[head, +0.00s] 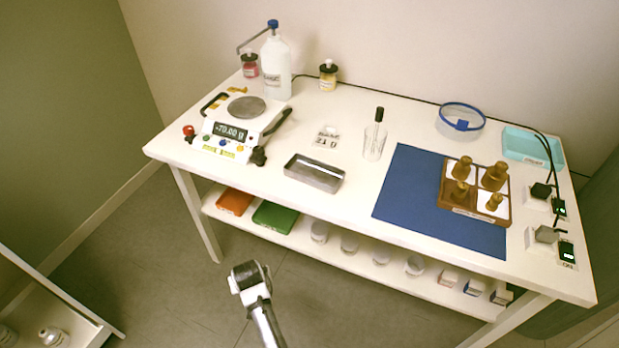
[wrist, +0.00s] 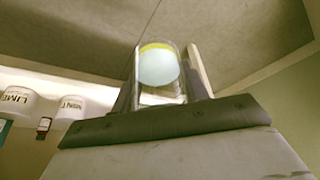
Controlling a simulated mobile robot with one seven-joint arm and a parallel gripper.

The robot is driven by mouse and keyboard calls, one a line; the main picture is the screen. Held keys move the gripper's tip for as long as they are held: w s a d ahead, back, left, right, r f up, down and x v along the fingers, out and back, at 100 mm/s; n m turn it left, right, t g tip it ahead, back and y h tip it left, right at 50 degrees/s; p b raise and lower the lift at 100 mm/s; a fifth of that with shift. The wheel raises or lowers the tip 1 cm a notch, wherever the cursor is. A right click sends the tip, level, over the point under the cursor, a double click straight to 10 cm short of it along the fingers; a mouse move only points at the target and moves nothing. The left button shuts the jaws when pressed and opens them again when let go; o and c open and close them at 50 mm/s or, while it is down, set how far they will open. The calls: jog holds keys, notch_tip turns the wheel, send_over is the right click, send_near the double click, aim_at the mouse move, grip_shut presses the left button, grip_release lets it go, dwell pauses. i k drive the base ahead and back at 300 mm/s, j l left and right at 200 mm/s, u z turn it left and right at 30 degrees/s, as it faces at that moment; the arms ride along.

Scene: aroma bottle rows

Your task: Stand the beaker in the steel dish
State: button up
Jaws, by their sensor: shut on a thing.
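My gripper (head: 250,277) is in front of the table, over the floor, well below and left of the steel dish. In the wrist view, it is shut on a clear glass beaker (wrist: 142,75) with a yellow rim line and a pale round area inside. In the head view the beaker cannot be made out clearly at the gripper. The steel dish (head: 314,173) is a shallow rectangular tray near the table's front edge, and it looks empty. The beaker is apart from the dish.
White jars stand on the lower shelf (head: 335,255); some show in the wrist view (wrist: 68,108).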

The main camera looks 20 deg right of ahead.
aim_at(315, 176)
jog(key=j+z, duration=0.45)
jog(key=j, duration=0.45)
jog(key=j+z, duration=0.45)
jog(key=j, duration=0.5)
jog(key=k, duration=0.05)
